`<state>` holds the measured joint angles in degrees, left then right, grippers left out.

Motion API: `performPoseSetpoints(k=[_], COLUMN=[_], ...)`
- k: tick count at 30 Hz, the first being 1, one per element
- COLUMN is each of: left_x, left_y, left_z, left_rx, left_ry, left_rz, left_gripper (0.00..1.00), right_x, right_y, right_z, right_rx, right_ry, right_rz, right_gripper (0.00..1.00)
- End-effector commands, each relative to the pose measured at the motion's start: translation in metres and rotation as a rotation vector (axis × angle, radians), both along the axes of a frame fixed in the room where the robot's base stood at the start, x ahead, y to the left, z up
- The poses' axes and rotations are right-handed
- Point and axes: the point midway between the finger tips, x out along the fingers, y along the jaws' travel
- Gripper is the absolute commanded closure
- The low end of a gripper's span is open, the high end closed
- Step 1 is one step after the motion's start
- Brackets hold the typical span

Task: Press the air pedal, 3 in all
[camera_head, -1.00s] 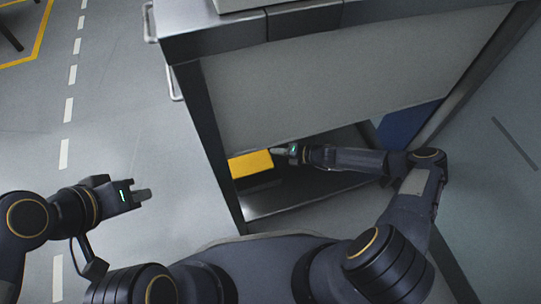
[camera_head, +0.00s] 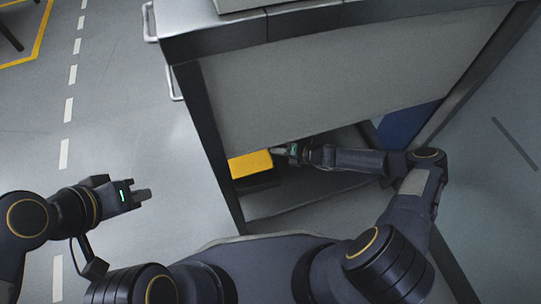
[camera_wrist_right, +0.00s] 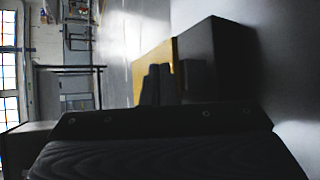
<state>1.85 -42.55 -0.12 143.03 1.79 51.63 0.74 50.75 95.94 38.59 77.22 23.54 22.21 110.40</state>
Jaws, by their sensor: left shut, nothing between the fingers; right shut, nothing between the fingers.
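The air pedal shows as a yellow top (camera_head: 250,164) over a dark base, low inside the open front of the grey workbench. My right gripper (camera_head: 277,151) is shut and empty, with its tips at the right edge of the yellow top; I cannot tell whether they touch it. In the right wrist view the shut fingers (camera_wrist_right: 158,84) stand in front of the yellow top (camera_wrist_right: 150,72), with the dark pedal body (camera_wrist_right: 215,58) to the right. My left gripper (camera_head: 143,195) is shut and empty over the open floor at the left.
The workbench (camera_head: 330,85) has a broad front panel above my right forearm and a dark post (camera_head: 208,150) left of the pedal. A lower shelf (camera_head: 300,195) lies beneath the forearm. A blue thing (camera_head: 408,124) is at the right. The floor at the left is clear.

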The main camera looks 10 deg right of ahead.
Motion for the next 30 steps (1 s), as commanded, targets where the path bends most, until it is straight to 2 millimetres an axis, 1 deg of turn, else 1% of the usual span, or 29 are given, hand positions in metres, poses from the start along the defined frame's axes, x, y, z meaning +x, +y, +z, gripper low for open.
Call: performPoseSetpoints(k=[10,19,30], left_x=[0.0000,0.0000,0.0000], left_y=[0.0000,0.0000,0.0000], left_z=[-0.0002,-0.0056,-0.0052], left_rx=[0.000,0.000,0.000], left_ry=[0.000,0.000,0.000], left_rz=[0.000,0.000,0.000], left_gripper=[1.00,1.00,1.00], right_x=[0.0000,-0.0009,-0.0008], right_y=[0.0001,0.0042,0.0043], right_z=[-0.0002,-0.0078,-0.0077], right_rx=[0.000,0.000,0.000], right_ry=[0.000,0.000,0.000], right_rz=[0.000,0.001,0.000], right_gripper=[1.00,1.00,1.00])
